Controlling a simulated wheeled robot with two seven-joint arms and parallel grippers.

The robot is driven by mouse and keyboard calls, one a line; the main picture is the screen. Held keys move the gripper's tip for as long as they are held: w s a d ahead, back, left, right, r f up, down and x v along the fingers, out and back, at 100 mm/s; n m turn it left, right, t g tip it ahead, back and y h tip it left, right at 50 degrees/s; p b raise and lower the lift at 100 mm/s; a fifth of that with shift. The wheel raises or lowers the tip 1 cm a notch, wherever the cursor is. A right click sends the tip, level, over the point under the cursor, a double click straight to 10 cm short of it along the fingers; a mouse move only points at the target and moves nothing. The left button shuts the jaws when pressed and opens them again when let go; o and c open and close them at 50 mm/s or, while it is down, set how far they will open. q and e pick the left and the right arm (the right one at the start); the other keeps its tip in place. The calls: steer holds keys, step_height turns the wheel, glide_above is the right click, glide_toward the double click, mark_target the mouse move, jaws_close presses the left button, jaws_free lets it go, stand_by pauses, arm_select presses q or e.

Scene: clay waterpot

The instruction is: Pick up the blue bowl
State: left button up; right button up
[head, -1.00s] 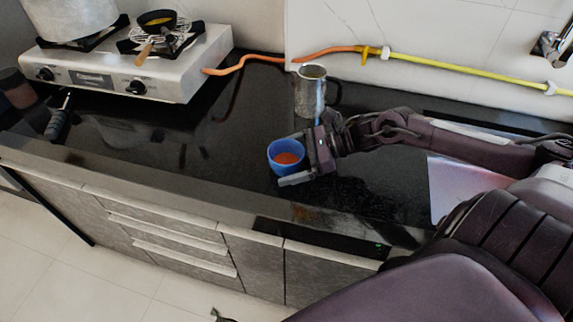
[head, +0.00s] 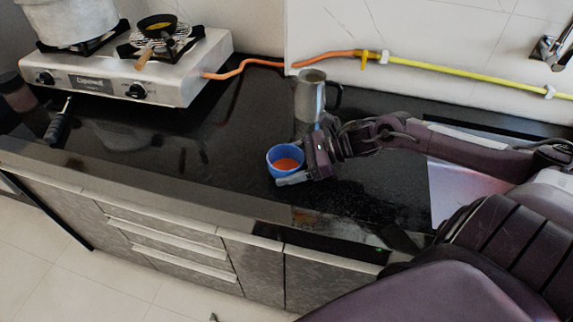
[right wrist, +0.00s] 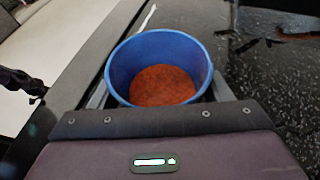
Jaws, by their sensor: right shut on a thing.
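The blue bowl (head: 271,160) is at the middle of the black counter in the head view, with reddish-orange contents in it. My right gripper (head: 291,170) comes in from the right and is shut on the bowl. In the right wrist view the bowl (right wrist: 118,72) stands upright between the two fingers, which show at its left and right sides. The fingertips are hidden behind the bowl. I cannot tell whether the bowl's base touches the counter. My left gripper is not in view.
A metal mug (head: 309,98) stands just behind my right gripper. A gas stove (head: 190,75) with a large pot (head: 70,20) and a small pan (head: 157,22) is at the back left. An orange hose (head: 245,65) runs along the wall. The counter (head: 190,150) left of the bowl is clear.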

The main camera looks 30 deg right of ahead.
steer(key=shift+r+p, duration=0.3)
steer(key=shift+r, duration=0.4)
step_height(320, 180, up, 6)
steer(key=p, duration=0.2)
steer(key=shift+s+p, duration=0.1)
steer(key=shift+p, duration=0.3)
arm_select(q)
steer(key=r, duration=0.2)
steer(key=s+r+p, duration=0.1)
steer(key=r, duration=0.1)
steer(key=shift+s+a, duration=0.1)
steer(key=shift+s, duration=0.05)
arm_select(e)
step_height(320, 180, up, 12)
steer(key=shift+r, duration=0.25)
